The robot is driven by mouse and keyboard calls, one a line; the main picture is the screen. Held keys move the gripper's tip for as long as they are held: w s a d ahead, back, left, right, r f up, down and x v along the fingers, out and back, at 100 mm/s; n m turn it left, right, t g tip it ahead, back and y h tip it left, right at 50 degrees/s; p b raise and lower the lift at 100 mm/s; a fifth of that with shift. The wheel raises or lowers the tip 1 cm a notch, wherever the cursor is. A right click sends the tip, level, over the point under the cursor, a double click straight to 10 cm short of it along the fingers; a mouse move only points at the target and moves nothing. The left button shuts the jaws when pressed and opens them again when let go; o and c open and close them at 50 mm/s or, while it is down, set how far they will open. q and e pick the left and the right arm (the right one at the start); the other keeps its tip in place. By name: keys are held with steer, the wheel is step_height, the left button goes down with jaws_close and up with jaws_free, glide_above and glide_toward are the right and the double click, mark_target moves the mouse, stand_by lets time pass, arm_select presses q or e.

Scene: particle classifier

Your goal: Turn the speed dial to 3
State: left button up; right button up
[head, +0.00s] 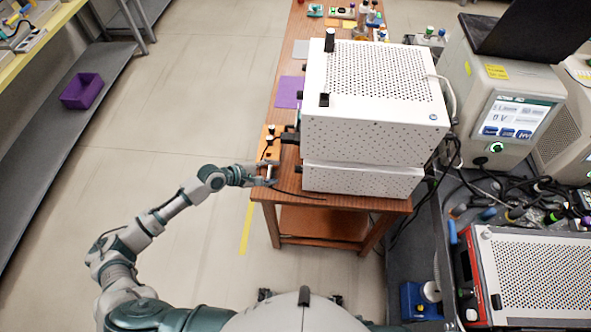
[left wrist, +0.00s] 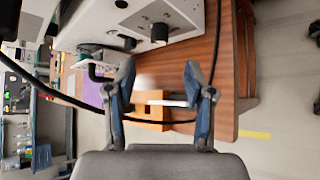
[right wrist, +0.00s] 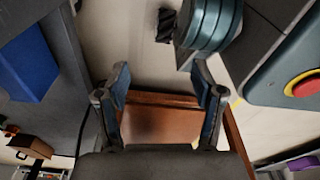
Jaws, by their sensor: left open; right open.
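The white perforated classifier box (head: 375,85) stands on the wooden table, on a second white box (head: 362,182). In the left wrist view, the white front panel (left wrist: 185,15) carries a black knob (left wrist: 158,32) and a smaller dark knob (left wrist: 121,4). I cannot read any dial numbers or tell which is the speed dial. My left gripper (head: 267,176) is open and empty at the table's left edge, below and apart from the panel; it also shows in the left wrist view (left wrist: 159,66). My right gripper (right wrist: 161,72) is open and empty, with the wooden table's lower part beyond.
A dark cable (left wrist: 85,108) crosses the left wrist view. A device with a screen (head: 515,112) and tangled cables stand at right.

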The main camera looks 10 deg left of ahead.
mark_target(299, 169)
arm_select(q)
steer(key=x, duration=0.4)
steer(key=b+x, duration=0.1)
steer(key=x, duration=0.4)
steer(key=shift+w+a+f, duration=0.1)
steer(key=shift+w+f, duration=0.05)
steer(key=shift+f, duration=0.15)
steer(key=shift+w+d, duration=0.15)
steer(key=shift+d, duration=0.35)
arm_select(e)
steer(key=shift+w+a+r, duration=0.15)
steer(key=shift+w+r, duration=0.35)
steer(key=shift+w, duration=0.25)
steer(key=shift+w+a+r, duration=0.15)
steer(key=shift+w+r, duration=0.3)
steer(key=shift+w, duration=0.25)
arm_select(q)
steer(key=shift+a+f, duration=0.1)
steer(key=shift+a, duration=0.1)
jaws_close()
arm_select(e)
steer(key=shift+a, duration=0.15)
